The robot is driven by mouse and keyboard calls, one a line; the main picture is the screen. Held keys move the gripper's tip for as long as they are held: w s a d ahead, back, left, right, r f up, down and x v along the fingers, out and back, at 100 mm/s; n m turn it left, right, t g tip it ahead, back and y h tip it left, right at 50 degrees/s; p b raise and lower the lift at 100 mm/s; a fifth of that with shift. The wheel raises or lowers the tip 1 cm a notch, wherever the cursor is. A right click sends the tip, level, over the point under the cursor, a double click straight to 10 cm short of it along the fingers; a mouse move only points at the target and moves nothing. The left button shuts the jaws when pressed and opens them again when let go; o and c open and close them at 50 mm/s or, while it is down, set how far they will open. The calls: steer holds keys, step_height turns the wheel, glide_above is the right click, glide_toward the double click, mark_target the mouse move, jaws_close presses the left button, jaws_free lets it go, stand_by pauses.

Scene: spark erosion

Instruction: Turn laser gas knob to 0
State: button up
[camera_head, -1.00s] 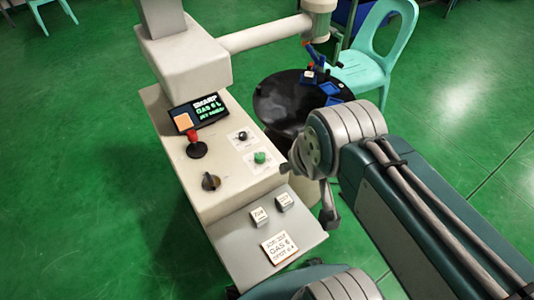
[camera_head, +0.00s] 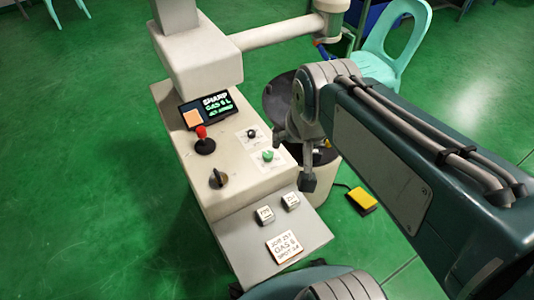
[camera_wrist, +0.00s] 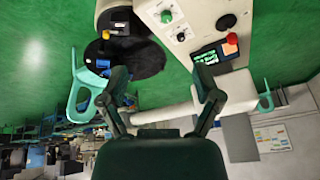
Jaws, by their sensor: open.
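The beige machine (camera_head: 180,125) has a sloped panel with a black pointer knob (camera_head: 218,178), a small black knob (camera_head: 251,133) and a green knob (camera_head: 267,155). I cannot read which one is marked for gas. The display (camera_head: 207,108) reads "SHARP GAS 6 L" with a further line.
A red-topped stick (camera_head: 203,142) stands up near the display. Two pale buttons (camera_head: 265,214) and a card (camera_head: 284,247) reading "GAS 6" are on the lower panel. A yellow pedal (camera_head: 362,200) lies on the floor at right. A turquoise chair (camera_head: 390,55) stands behind. Left floor is clear.

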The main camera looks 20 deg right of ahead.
steer(key=w+f+m+g, duration=0.2)
steer(key=w+f+m, duration=0.35)
steer(key=w, duration=0.55)
steer(key=m+g, duration=0.2)
steer(key=m, duration=0.3)
glide_toward(267, 154)
step_height(267, 154, down, 10)
steer(key=shift+w, duration=0.1)
steer(key=shift+c, duration=0.2)
jaws_close()
